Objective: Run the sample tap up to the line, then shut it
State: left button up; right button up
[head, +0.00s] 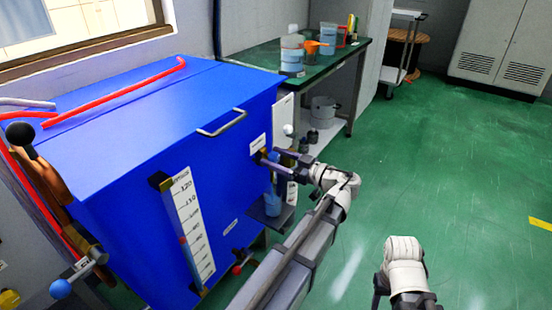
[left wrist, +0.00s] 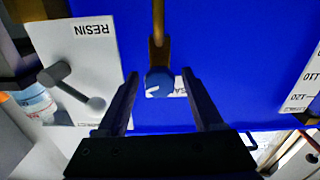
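The sample tap (left wrist: 158,50) shows in the left wrist view as a brass stem with a round blue knob (left wrist: 160,80), in front of a partly hidden label on the blue tank (head: 150,130). My left gripper (left wrist: 162,84) is open, its fingers on either side of the knob; I cannot tell whether they touch it. In the head view the left gripper (head: 272,159) is at the tank's right front edge and hides much of the tap. Below it a bluish cup (head: 272,205) stands on a small dark shelf (head: 262,217). My right gripper (head: 402,298) is at the bottom, fingers mostly hidden.
A numbered scale (head: 190,230) is on the tank's front, with a red-handled valve (head: 238,269) low down. A RESIN panel (left wrist: 85,65) with a lever is beside the tap. A green bench (head: 320,68) with containers stands behind.

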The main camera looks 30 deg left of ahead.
pick_arm(q)
grip_shut()
dwell(0.3)
jog(key=m, duration=0.4)
jog(key=shift+m, duration=0.4)
jog(key=shift+o, duration=0.6)
grip_release()
jog(key=shift+d, duration=0.15)
